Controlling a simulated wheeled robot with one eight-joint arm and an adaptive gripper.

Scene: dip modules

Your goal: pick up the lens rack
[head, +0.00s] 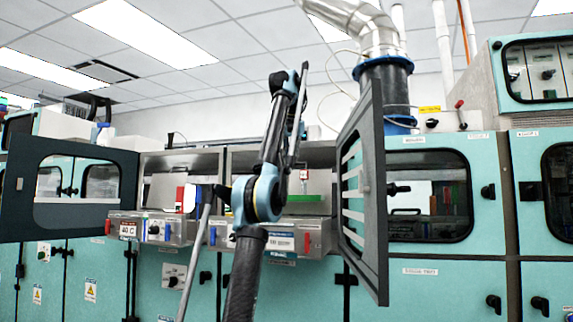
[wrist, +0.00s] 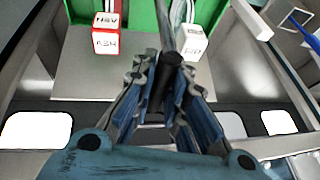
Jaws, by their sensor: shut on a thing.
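In the wrist view my gripper (wrist: 168,85) is shut, its jaws on both sides of a dark grey upright piece (wrist: 170,70). This piece looks like the handle of the lens rack, with a grey bar running up from it. The jaws hide the rest of the rack, so I cannot tell whether it touches the floor below. In the head view the gripper cannot be made out clearly behind my own arm.
A green holder (wrist: 128,12) lies ahead, with a red-and-white labelled block (wrist: 106,42) and a white block (wrist: 193,44) beside it. Metal walls stand close on both sides. The open grey door (head: 372,200) is right of my arm; another open door (head: 75,215) is left.

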